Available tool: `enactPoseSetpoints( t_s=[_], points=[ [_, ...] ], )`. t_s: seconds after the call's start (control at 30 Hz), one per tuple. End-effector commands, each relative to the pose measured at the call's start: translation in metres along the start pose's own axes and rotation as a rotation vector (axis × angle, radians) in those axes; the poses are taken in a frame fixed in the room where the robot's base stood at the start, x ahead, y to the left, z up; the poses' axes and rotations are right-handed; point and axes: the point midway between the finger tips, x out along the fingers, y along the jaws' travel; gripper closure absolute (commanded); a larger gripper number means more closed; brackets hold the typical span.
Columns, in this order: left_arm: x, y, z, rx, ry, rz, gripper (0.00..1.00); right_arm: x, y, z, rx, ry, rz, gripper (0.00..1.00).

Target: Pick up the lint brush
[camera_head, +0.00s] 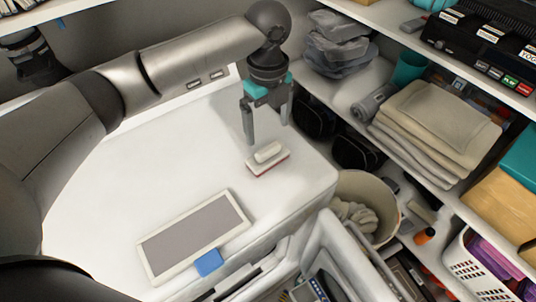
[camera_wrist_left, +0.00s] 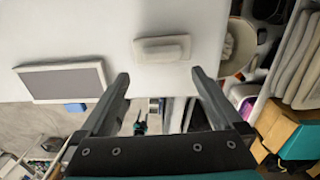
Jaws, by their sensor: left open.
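The lint brush (camera_head: 268,159) lies on the white tabletop near its right end, a pale block with a rounded grip on top and a thin red lower edge. It also shows in the left wrist view (camera_wrist_left: 162,48), flat on the table, above and between the fingertips in the picture. My left gripper (camera_head: 267,122) is open and empty, pointing down just above and behind the brush, apart from it. In the left wrist view its two fingers (camera_wrist_left: 160,76) are spread wide. My right gripper is not in view.
A framed grey panel (camera_head: 194,237) with a blue tab (camera_head: 208,262) lies at the table's front. A bin (camera_head: 368,190) with cloths stands right of the table. Shelves with folded towels (camera_head: 440,115) line the right side. The tabletop left of the brush is clear.

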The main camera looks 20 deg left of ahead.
Motion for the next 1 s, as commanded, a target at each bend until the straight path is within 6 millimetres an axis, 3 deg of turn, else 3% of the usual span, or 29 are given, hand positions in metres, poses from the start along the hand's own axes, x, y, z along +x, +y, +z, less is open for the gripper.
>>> enactPoseSetpoints(
  t_s=[0.1, 0.33, 0.63, 0.93, 1.0],
  points=[
    [0.020, 0.000, 0.000, 0.000, 0.000, 0.001, 0.00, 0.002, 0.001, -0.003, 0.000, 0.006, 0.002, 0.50],
    [0.035, -0.001, 0.001, 0.000, -0.001, 0.000, 0.00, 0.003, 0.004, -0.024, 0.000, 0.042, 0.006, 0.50],
    [0.077, -0.003, 0.003, 0.000, -0.001, 0.001, 0.00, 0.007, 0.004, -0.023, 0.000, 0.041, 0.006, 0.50],
    [0.083, -0.003, 0.004, 0.001, -0.001, -0.002, 0.00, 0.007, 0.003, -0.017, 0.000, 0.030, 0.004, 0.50],
    [0.083, -0.003, 0.004, 0.001, -0.002, -0.002, 0.06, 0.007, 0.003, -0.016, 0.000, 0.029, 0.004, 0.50]
  ],
)
